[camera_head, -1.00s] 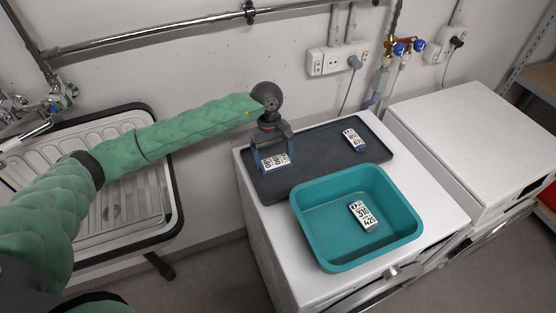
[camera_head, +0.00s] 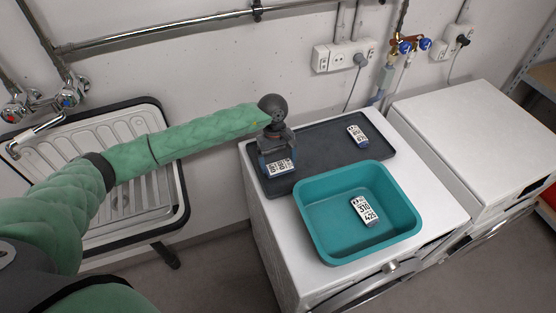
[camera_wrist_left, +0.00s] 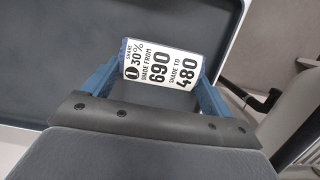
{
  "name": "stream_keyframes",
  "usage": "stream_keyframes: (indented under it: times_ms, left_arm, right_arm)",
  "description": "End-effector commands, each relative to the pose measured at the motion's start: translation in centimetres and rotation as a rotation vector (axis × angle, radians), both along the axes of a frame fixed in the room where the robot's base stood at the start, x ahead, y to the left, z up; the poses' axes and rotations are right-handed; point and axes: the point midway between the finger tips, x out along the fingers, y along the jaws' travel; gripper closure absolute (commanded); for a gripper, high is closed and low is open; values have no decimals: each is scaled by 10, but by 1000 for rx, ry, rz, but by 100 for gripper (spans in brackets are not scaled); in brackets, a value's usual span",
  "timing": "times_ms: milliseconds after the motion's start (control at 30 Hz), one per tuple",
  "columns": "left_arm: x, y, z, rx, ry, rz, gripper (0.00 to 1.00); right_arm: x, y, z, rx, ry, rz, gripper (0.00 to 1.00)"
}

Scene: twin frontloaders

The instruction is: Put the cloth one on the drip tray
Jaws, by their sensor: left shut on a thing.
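My left gripper (camera_head: 277,158) is shut on a small blue packet with a white printed label (camera_head: 280,167). It holds the packet at the left part of the dark grey tray (camera_head: 310,147) on the left white machine; whether the packet is clear of the tray I cannot tell. In the left wrist view the packet (camera_wrist_left: 160,64) sits between the two blue fingers, its label reading 690 and 480. A second labelled packet (camera_head: 357,135) lies on the tray's right part. A third (camera_head: 364,211) lies in the teal basin (camera_head: 320,245). My right gripper is not in view.
A metal sink with a ribbed drainboard (camera_head: 170,205) is at the left, apart from the machine. The second white machine (camera_head: 465,130) at the right has a bare top. Sockets (camera_head: 343,56) and taps (camera_head: 408,45) are on the wall behind.

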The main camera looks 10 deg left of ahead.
Motion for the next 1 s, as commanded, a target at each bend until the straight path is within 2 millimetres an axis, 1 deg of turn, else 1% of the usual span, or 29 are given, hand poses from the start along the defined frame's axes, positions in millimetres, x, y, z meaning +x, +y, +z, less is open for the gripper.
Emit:
stream_keyframes:
  times_ms: [267,300,333,367,567,833,867,900,1000]
  left_arm:
    - [0,0,-2,0,0,0,42]
    - [0,0,-2,0,0,0,9]
    - [0,0,-2,0,0,0,3]
    - [0,0,-2,0,0,0,0]
    - [0,0,-2,0,0,0,0]
    - [0,0,2,0,0,0,0]
    - [0,0,2,0,0,0,0]
    - [1,0,3,0,-1,0,0]
    - [2,1,9,-1,-2,0,0]
  right_arm:
    - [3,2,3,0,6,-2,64]
    - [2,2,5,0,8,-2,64]
    - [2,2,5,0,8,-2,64]
    - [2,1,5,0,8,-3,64]
    - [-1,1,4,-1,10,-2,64]
    - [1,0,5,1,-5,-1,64]
    - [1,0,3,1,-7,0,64]
    - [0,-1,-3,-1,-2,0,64]
    - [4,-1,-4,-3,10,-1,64]
